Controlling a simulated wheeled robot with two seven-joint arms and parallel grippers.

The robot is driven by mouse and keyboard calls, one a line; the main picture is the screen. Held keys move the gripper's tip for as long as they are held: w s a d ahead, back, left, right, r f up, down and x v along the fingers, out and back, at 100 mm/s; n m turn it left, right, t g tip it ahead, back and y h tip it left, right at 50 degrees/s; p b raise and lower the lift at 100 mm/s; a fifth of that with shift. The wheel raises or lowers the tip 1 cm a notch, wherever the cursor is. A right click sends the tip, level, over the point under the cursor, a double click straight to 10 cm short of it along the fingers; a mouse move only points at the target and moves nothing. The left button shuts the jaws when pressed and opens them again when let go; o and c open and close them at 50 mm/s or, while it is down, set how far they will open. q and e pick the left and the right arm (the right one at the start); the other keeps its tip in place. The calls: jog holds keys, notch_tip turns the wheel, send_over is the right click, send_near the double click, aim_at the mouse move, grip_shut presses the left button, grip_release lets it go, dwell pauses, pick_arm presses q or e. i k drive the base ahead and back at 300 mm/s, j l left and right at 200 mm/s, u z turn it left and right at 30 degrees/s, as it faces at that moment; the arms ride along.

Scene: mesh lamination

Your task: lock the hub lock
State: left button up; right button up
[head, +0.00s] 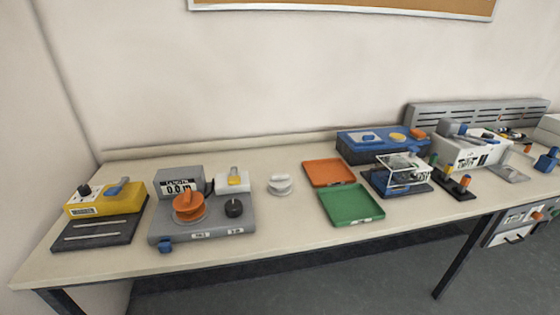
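A grey winding unit (225,222) stands on the left part of the bench. Its display box (180,184) reads about 0.0 m. An orange hub (188,204) sits on a round disc on its top. A black knob (234,208) stands to the right of the hub, with a white block (232,180) behind it. A small blue part (166,247) sticks out at the unit's front left. Which of these is the hub lock, and its position, I cannot tell. Neither of my grippers is in view.
A yellow device (104,203) stands at the left. A white spool (280,184), an orange tray (329,172) and a green tray (351,204) lie right of the unit. Several machines crowd the right end. The bench front (290,238) is clear.

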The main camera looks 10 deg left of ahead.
aim_at(166, 247)
jog(key=j+u, duration=0.1)
jog(key=u, duration=0.3)
jog(key=j+u, duration=0.1)
jog(key=u, duration=0.25)
jog(key=j+u, duration=0.1)
jog(key=u, duration=0.3)
jog(key=i, duration=0.05)
